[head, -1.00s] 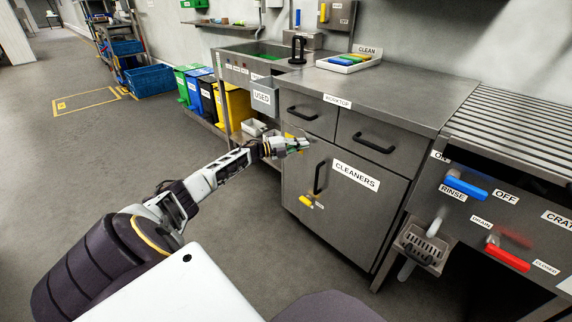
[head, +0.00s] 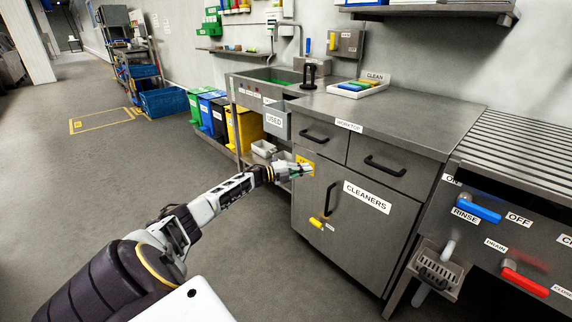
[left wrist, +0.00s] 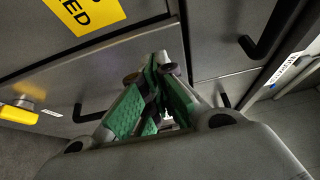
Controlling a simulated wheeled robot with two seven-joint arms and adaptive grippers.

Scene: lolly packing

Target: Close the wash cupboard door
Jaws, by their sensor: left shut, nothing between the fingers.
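The wash cupboard door (head: 362,232), labelled CLEANERS, is on the grey cabinet under the worktop in the head view. It looks flush with the cabinet front, with no clear gap. It has a black bar handle (head: 331,198) and a yellow catch (head: 316,223) low on its left. My left gripper (head: 307,170) is shut and empty at the door's upper left, beside a yellow label (head: 304,160). I cannot tell whether it touches the door. In the left wrist view its green finger pads (left wrist: 155,97) are together close to grey panels. My right gripper is out of view.
Two drawers with black handles (head: 384,166) sit above the door. A grey USED bin (head: 277,122) hangs left of the cabinet. The sink unit (head: 262,88) and coloured bins (head: 243,130) stand further left. Blue (head: 472,209) and red (head: 525,283) levers stick out at right. The floor left is clear.

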